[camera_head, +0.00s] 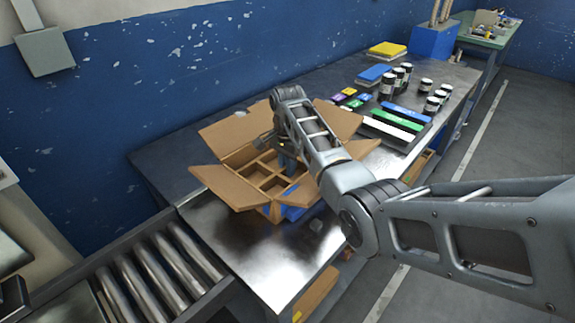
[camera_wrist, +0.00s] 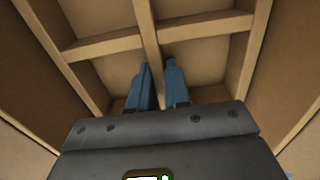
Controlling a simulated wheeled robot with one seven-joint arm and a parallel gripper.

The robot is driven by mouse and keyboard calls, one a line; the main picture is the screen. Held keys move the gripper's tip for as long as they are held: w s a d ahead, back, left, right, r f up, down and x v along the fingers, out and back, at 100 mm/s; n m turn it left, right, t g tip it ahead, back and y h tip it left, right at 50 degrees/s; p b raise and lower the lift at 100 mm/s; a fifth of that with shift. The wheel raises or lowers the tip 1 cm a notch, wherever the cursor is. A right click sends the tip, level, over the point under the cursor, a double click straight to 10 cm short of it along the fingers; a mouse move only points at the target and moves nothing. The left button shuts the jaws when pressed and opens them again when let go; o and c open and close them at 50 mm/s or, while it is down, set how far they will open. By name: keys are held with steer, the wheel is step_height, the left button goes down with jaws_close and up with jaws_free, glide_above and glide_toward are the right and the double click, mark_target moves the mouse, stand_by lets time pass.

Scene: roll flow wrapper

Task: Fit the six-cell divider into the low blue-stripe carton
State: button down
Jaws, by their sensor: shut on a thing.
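The open carton (camera_head: 226,187) stands on the metal table with its flaps spread outward. Blue shows at its near right side. The tan divider (camera_head: 266,178) shows inside the carton's opening, with several cells visible. My gripper (camera_head: 286,160) reaches down into the opening from above. In the wrist view my gripper (camera_wrist: 157,66) has its two blue fingers on either side of the divider's middle wall (camera_wrist: 147,30), shut on it. A cross wall (camera_wrist: 100,46) runs off to the left. My arm hides the carton's right part, and whether the divider rests on the floor cannot be told.
A roller conveyor (camera_head: 160,270) meets the table at the near left. Several dark jars (camera_head: 387,86), a white bar (camera_head: 392,128), a green bar (camera_head: 400,113) and blue and yellow stacks (camera_head: 387,49) occupy the right part. Bare table lies in front of the carton.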

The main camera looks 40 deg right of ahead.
steer(key=c, duration=1.1)
jaws_free()
steer(key=shift+r, duration=0.1)
step_height(320, 180, up, 12)
steer(key=p, duration=0.1)
steer(key=shift+r, duration=0.25)
steer(key=shift+f, duration=0.1)
